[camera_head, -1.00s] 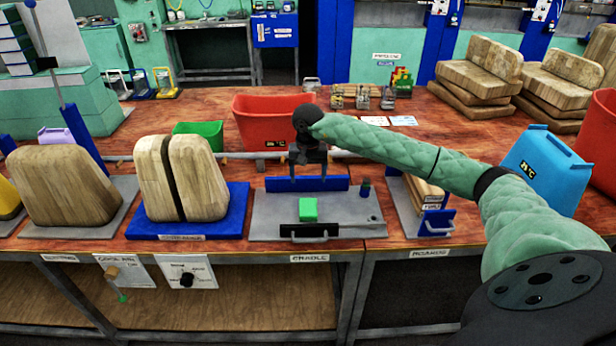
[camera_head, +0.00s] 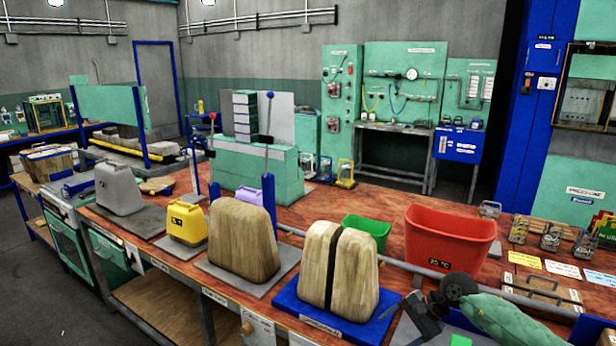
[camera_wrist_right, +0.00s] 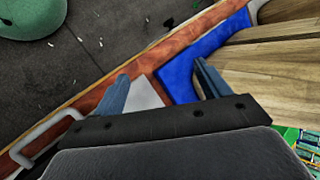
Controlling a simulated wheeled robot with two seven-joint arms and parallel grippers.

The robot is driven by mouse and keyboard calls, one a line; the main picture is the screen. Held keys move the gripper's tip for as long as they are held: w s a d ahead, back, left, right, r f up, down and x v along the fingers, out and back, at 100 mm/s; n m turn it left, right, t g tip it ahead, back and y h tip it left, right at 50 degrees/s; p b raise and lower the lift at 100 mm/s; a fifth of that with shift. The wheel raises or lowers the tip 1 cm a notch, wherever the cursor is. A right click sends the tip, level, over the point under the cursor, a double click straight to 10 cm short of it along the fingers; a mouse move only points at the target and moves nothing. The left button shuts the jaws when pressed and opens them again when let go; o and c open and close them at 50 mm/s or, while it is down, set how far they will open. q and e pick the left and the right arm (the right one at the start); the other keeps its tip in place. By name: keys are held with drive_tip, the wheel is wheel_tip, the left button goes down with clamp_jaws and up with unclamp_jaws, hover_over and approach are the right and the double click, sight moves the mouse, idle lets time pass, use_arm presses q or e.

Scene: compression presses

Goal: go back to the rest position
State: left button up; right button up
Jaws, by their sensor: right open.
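My right arm comes in at the lower right corner of the head view, with a padded green sleeve and a black wrist. Its gripper (camera_head: 418,318) hangs over the front part of the bench, to the right of the split wooden block (camera_head: 338,268) on its blue plate. My left gripper is in neither view.
A red bin (camera_head: 450,240) and a green bin (camera_head: 367,230) stand behind the split block. Another wooden block (camera_head: 243,240), a yellow container (camera_head: 187,222) and a grey container (camera_head: 119,188) line the bench leftward. Grey floor (camera_head: 40,290) is free at lower left.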

drive_tip(key=s+a+r+m+t+y, duration=0.4)
drive_tip(key=a+r+m+t+y, duration=0.45)
drive_tip(key=a+m, duration=0.6)
drive_tip(key=s+d+f+m+t+h, duration=0.2)
drive_tip(key=s+d+f+m+h, duration=0.3)
drive_tip(key=m, duration=0.7)
drive_tip(key=s+d+f+m+t+h, duration=0.1)
drive_tip(key=d+f+m+h, duration=0.15)
drive_tip(key=m+h, duration=0.7)
drive_tip(key=s+d+f+m+t+h, duration=0.25)
drive_tip(key=d+m, duration=0.25)
drive_tip(key=m, duration=0.9)
drive_tip(key=s+f+m+g, duration=0.5)
drive_tip(key=s+f+g, duration=0.1)
drive_tip(key=s, duration=0.6)
drive_tip(key=s+f+m+g, duration=0.6)
drive_tip(key=s, duration=0.6)
wheel_tip(320, 180, down, 22)
drive_tip(key=w+a+g+y, duration=0.1)
drive_tip(key=w+a, duration=0.1)
drive_tip(key=a, duration=0.1)
drive_tip(key=s+f, duration=0.3)
drive_tip(key=f, duration=0.7)
drive_tip(key=s+f+g, duration=0.1)
drive_tip(key=s+f, duration=0.3)
drive_tip(key=f, duration=0.6)
drive_tip(key=shift+a+f, duration=0.2)
drive_tip(key=shift+a, duration=0.25)
